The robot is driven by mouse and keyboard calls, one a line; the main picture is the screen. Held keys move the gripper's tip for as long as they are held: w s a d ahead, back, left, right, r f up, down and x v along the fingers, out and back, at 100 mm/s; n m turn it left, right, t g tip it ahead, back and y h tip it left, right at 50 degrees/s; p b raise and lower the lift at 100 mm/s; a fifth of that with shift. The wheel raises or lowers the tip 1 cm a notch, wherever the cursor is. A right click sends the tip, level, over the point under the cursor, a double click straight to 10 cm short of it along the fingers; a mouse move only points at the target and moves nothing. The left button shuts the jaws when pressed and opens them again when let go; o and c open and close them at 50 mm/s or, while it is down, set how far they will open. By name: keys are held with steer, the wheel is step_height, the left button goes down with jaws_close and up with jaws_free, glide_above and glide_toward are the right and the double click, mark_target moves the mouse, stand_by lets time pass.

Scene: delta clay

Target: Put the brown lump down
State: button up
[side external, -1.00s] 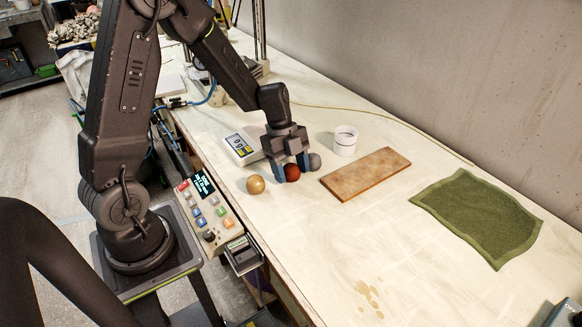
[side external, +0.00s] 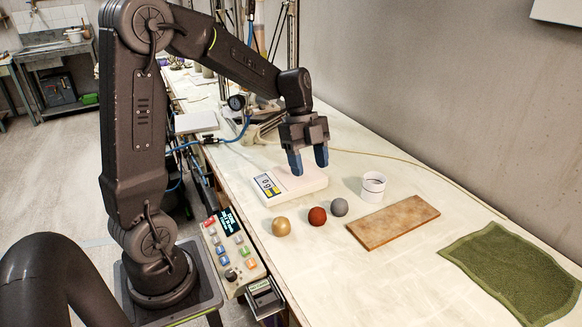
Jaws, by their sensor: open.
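The reddish-brown lump (side external: 317,216) rests on the pale bench top, between a tan ball (side external: 281,226) on its left and a grey ball (side external: 339,207) on its right. The three lie close together in a row. My gripper (side external: 308,166) is open and empty, with its blue fingers pointing down. It is raised clear of the lump and appears over or near the white scale (side external: 290,185); its exact height is hard to tell.
A white cup (side external: 373,186) stands right of the balls, behind a brown board (side external: 393,222). A green cloth (side external: 514,270) lies at the right. A button panel (side external: 233,253) sits at the bench's left edge. The front bench surface is clear.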

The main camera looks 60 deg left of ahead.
steer(key=s+d+r+n+t+y, duration=0.2)
steer(key=s+d+r+n, duration=0.1)
steer(key=s+d+n, duration=0.2)
steer(key=s+d+r+n+t+y, duration=0.2)
steer(key=s+d+r+n+t, duration=0.1)
steer(key=s+n, duration=0.7)
steer(key=shift+d+r+n+t, duration=0.3)
steer(key=shift+d+r+n, duration=0.15)
steer(key=shift+d+n, duration=0.55)
